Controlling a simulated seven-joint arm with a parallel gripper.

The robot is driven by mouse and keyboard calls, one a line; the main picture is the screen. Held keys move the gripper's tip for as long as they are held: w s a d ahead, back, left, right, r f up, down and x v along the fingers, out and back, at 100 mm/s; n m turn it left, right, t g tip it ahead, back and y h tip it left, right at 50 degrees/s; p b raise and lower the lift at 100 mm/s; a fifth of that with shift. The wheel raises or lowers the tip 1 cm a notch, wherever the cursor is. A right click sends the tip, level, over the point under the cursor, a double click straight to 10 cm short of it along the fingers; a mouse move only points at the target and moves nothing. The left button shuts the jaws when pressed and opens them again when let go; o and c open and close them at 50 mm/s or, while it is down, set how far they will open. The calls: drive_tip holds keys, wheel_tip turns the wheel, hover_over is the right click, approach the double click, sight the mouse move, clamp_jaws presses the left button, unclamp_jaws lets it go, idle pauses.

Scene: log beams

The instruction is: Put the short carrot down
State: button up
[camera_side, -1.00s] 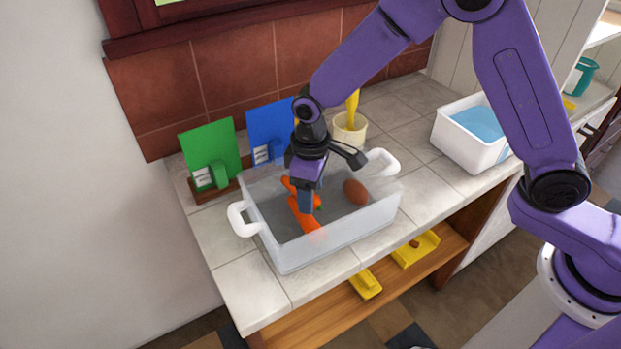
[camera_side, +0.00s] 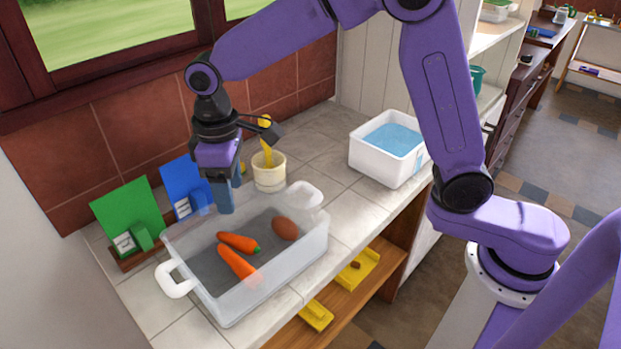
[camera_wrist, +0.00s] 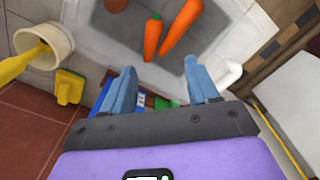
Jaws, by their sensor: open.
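The short carrot (camera_side: 239,242) lies in the clear tub (camera_side: 218,307) with white handles. The longer carrot (camera_side: 236,263) lies beside it, nearer the front wall. In the wrist view, the short carrot (camera_wrist: 152,37) and the long carrot (camera_wrist: 181,25) lie on the tub's grey floor. My gripper (camera_side: 222,205) is above the tub's back left part, apart from both carrots. In the wrist view, its blue fingers (camera_wrist: 160,90) are spread with nothing between them.
A brown potato-like item (camera_side: 285,228) lies at the tub's right end. Green (camera_side: 128,212) and blue (camera_side: 183,182) boards stand behind the tub. A cream pot (camera_side: 269,177) with a yellow tool is behind right. A white bin (camera_side: 385,162) with blue contents stands further right.

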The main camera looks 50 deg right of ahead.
drive_tip(key=shift+s, duration=0.1)
drive_tip(key=s+d+n, duration=0.4)
drive_tip(key=s+d, duration=1.7)
drive_tip(key=s, duration=0.4)
drive_tip(key=shift+s+d+f, duration=0.2)
drive_tip(key=shift+s, duration=0.2)
